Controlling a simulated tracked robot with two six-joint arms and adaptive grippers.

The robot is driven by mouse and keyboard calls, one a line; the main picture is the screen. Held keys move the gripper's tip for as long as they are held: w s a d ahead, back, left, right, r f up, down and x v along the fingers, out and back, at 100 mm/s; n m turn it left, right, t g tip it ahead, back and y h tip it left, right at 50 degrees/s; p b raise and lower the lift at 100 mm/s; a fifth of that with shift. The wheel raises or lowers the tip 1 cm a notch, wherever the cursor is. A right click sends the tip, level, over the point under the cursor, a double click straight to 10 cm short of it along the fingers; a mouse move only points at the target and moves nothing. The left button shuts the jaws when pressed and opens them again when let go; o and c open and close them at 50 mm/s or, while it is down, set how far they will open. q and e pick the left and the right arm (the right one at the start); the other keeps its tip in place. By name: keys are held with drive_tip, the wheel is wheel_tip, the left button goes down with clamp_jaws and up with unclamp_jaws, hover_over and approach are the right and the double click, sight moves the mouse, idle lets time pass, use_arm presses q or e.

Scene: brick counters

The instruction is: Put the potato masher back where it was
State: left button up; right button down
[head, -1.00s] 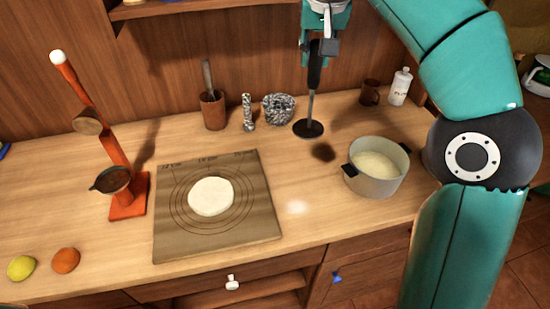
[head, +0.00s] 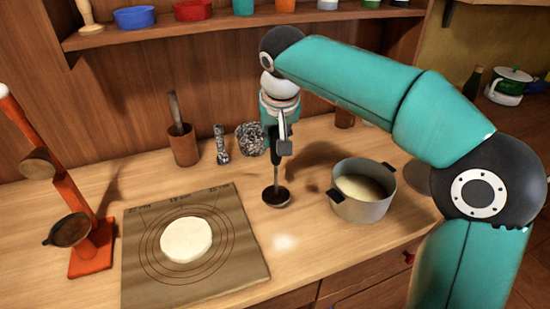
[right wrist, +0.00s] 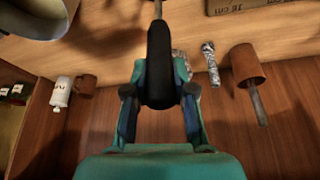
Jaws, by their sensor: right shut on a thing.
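The potato masher has a black handle (right wrist: 160,70), a thin metal shaft and a dark round foot (head: 276,197). My right gripper (head: 280,140) is shut on its handle; in the right wrist view the fingers (right wrist: 158,100) sit on both sides of it. The masher hangs roughly upright, foot down, between the board and the pot. I cannot tell whether the foot touches the counter. The pot (head: 362,208), grey with dark handles and pale contents, stands to the right of the foot. My left gripper is not in view.
A board (head: 140,270) with pale dough (head: 187,240) lies front left. A crock (head: 184,150), speckled pestle (head: 221,145) and mortar (head: 250,139) stand along the back wall. A red stand (head: 92,250) is at left. A shelf (head: 150,32) runs above. Counter around the foot is clear.

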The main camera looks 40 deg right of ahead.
drive_tip(key=shift+f+b, duration=0.3)
drive_tip(key=shift+f, duration=1.95)
drive_tip(key=c, duration=1)
unclamp_jaws()
drive_tip(key=shift+f, duration=0.1)
drive_tip(key=shift+r, duration=0.2)
drive_tip(key=p+v, duration=0.1)
drive_tip(key=v, duration=1.1)
drive_tip(key=shift+f, duration=0.1)
drive_tip(key=shift+a, duration=0.1)
